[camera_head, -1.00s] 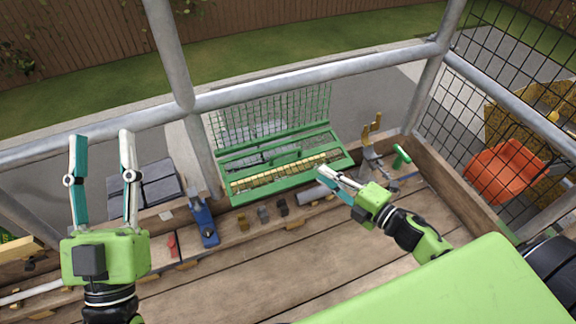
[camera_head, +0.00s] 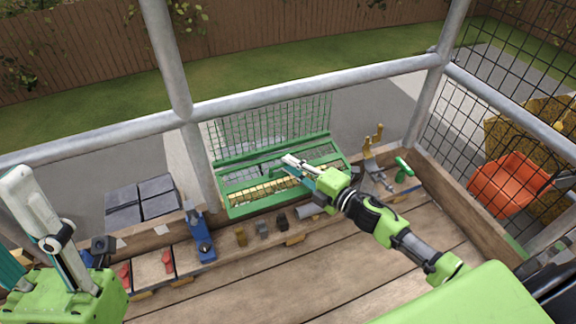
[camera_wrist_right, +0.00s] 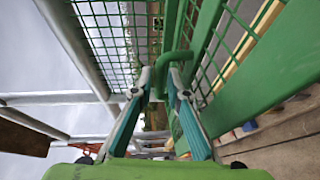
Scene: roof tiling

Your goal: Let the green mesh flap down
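The green mesh flap (camera_head: 275,122) stands upright along the back of a green box-like frame (camera_head: 240,208), beyond the wooden deck's edge. Mesh also shows in the right wrist view (camera_wrist_right: 105,30). My right gripper (camera_head: 290,162) is over the frame, and its fingers close in on a bent green handle (camera_wrist_right: 178,57). The handle's post fills the space between the fingertips. Whether the handle is fixed to the flap or the frame is hard to tell. My left gripper (camera_head: 22,235) is at the lower left, empty, fingers apart, partly cut off by the picture edge.
Dark tiles (camera_head: 142,200) lie left of the frame. A blue tool (camera_head: 200,236) and several small blocks stand on the ledge in front of it. A green-handled tool (camera_head: 404,166) lies to the right. Metal rails (camera_head: 300,88) cross above. The plank floor (camera_head: 270,285) is clear.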

